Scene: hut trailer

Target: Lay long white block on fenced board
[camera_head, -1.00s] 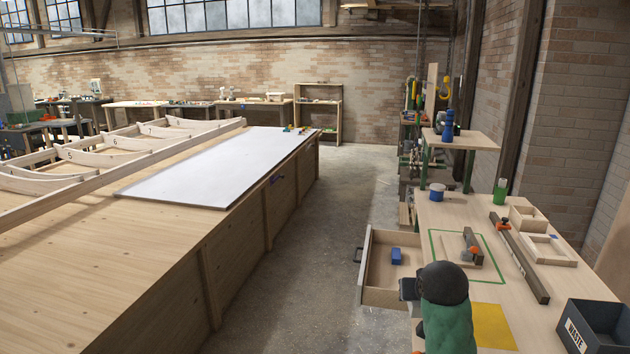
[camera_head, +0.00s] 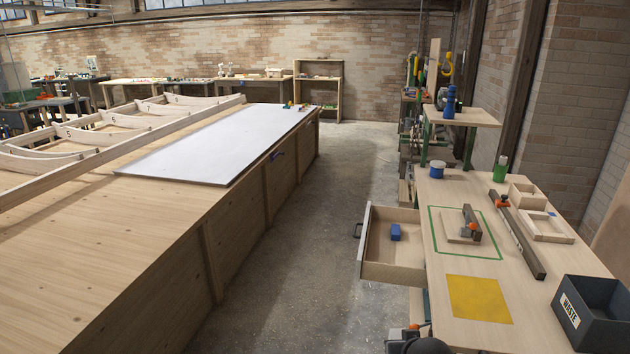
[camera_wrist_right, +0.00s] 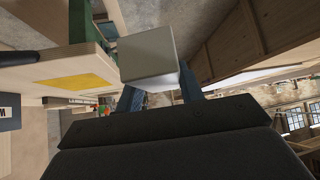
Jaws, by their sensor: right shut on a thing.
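A pale grey-white block (camera_wrist_right: 148,55) is held between the two fingers of my right gripper (camera_wrist_right: 160,96) in the right wrist view. Its end faces the camera, so its length is hidden. In the head view only a dark part of my right arm shows at the bottom edge; the block is not visible there. On the right bench a square wooden board (camera_head: 452,231) lies inside a green outline, with a dark bar with an orange part (camera_head: 471,222) on it. I cannot tell whether this is the fenced board. My left gripper is not in view.
The right bench (camera_head: 532,313) carries a yellow square (camera_head: 479,298), a WASTE bin (camera_head: 596,318), a long clamp (camera_head: 518,235) and wooden trays (camera_head: 545,225). A large bench (camera_head: 130,250) stands left.

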